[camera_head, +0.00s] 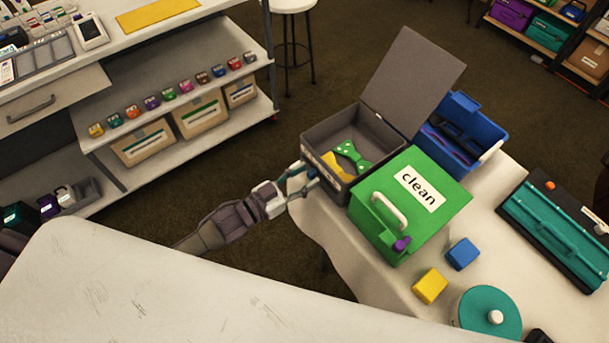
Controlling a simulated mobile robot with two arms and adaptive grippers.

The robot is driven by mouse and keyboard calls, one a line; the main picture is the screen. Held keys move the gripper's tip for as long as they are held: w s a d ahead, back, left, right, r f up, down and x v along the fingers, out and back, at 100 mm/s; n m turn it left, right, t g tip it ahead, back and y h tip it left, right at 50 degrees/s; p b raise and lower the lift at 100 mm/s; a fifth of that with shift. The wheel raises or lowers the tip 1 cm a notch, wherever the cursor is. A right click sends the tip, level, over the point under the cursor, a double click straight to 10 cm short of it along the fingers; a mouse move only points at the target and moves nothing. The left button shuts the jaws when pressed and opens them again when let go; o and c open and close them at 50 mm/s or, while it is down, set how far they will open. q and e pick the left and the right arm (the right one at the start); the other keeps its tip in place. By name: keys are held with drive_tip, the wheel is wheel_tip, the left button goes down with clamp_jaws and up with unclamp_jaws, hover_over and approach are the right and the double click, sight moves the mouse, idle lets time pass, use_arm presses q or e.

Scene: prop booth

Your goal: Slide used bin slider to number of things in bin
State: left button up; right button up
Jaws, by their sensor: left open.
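A grey bin (335,128) stands open on the table, its lid (412,80) tipped up at the back. Inside lie a green bow tie (352,156) with light dots and a yellow item (337,167), perhaps another bow tie. A small blue slider knob (312,173) shows on the bin's front left face; the label there is too small and partly hidden to read. My left gripper (304,181) is open at that face, its fingers close by the knob; I cannot tell whether they touch it. My right gripper is not in view.
A green bin (375,226) marked "clean", with a purple knob (401,243), stands right beside the grey one. A blue bin (466,130) is behind. Blue (462,254) and yellow (430,286) blocks and a teal round box (489,318) lie in front. A white surface (150,285) fills the lower left.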

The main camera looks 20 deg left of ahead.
use_arm(q)
drive_tip(key=v, duration=1.1)
drive_tip(key=shift+s+a, duration=0.25)
drive_tip(key=s+a+f+n+g+y, duration=0.1)
drive_tip(key=s+a+f+g+y, duration=0.15)
drive_tip(key=f, duration=0.65)
drive_tip(key=s+a+f+n+g+y, duration=0.1)
drive_tip(key=s+a+f+n+y, duration=0.2)
drive_tip(key=f, duration=0.6)
drive_tip(key=s+a+f+g+y, duration=0.2)
drive_tip(key=a+f+y, duration=0.15)
drive_tip(key=f, duration=0.65)
drive_tip(key=s+d+f+g, duration=0.1)
drive_tip(key=s+f+g, duration=0.1)
drive_tip(key=s+f, duration=0.2)
drive_tip(key=s+d+f+g+y, duration=0.1)
drive_tip(key=s+d+f+g, duration=0.1)
drive_tip(key=s, duration=0.9)
drive_tip(key=s+d+f+n+g+y, duration=0.1)
drive_tip(key=s+f+g, duration=0.2)
drive_tip(key=s+f, duration=0.4)
drive_tip(key=shift+s+d+g, duration=0.35)
drive_tip(key=shift+s+d, duration=0.05)
drive_tip(key=shift+s, duration=0.05)
